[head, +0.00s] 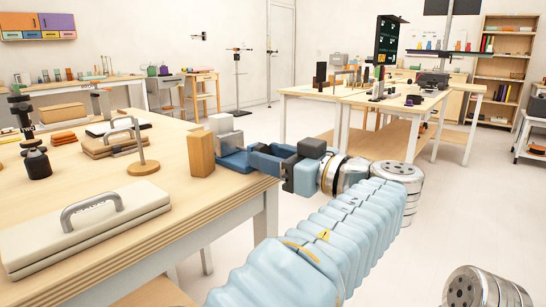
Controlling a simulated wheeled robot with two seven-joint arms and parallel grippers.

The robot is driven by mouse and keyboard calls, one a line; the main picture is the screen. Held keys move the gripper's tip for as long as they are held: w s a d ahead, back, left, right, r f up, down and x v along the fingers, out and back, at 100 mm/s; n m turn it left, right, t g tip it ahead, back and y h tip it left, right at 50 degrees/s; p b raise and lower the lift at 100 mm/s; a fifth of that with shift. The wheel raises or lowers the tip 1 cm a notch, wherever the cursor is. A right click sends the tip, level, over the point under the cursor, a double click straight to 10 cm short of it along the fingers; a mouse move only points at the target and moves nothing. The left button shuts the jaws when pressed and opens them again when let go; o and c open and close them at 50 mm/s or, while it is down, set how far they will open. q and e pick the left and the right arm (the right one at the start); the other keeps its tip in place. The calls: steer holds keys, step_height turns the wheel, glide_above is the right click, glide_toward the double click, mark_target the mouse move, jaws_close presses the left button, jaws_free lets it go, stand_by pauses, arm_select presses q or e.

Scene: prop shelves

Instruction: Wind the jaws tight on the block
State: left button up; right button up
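Any contact between jaws and block is hidden. My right gripper is out of view.
On the near table (178,196) lie a pale case with a grey handle (85,228), a small wooden stand (142,160) and a dark instrument (36,160). Another table (345,96) stands behind. The floor to the right is open.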

arm_select(q)
steer(key=c, duration=0.4)
steer(key=m, duration=0.2)
steer(key=shift+m, duration=0.4)
steer(key=o, duration=1.1)
steer(key=shift+c, duration=0.2)
steer(key=shift+d, duration=0.1)
steer(key=v, duration=1.3)
steer(key=shift+s+d, duration=0.25)
